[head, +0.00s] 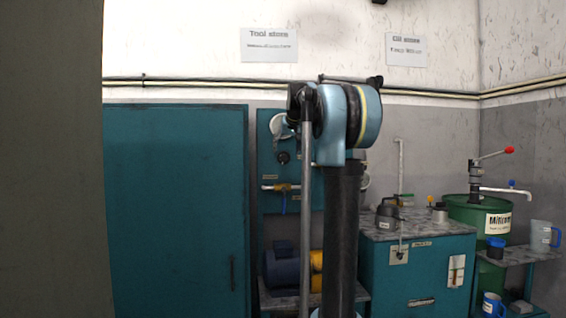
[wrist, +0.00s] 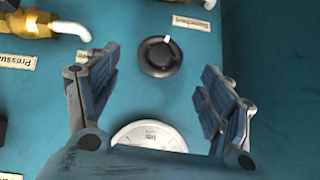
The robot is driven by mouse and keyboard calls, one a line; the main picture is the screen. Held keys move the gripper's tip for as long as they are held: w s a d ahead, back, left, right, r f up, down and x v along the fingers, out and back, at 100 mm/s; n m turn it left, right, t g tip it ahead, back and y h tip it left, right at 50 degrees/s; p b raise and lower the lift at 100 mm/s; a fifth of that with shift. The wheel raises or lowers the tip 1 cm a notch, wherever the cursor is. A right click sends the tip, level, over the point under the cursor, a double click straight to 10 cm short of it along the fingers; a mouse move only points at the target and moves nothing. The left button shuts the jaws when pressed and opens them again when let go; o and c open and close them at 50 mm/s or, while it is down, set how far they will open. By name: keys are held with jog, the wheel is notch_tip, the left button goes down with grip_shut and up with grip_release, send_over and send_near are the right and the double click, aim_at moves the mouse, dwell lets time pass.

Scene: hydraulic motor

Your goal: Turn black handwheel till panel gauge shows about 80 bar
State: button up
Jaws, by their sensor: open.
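The black handwheel (wrist: 160,57) is a round knob with a white mark on its rim, on a teal panel (wrist: 100,108) seen upside down in the wrist view. My gripper (wrist: 158,70) is open and empty, its two blue-padded fingers on either side of the handwheel in the picture, apparently apart from it. The white panel gauge (wrist: 150,134) is partly covered by my gripper's body; its needle and reading cannot be made out. In the head view the handwheel (head: 283,158) and gauge (head: 279,124) show small on the panel, left of my arm, which hides part of the gauge.
A brass valve (head: 284,187) with a blue handle sits below the handwheel on the panel; brass fittings (wrist: 34,23) also show in the wrist view. A blue motor (head: 282,268) stands below. A teal cabinet (head: 180,210) is to the left, a teal bench (head: 415,275) to the right.

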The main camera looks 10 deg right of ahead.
aim_at(284, 157)
jog(key=x, duration=0.7)
jog(key=shift+w+f, duration=0.25)
jog(key=shift+f, duration=0.05)
jog(key=shift+c, duration=0.6)
jog(key=shift+a, duration=0.1)
jog(key=c, duration=1)
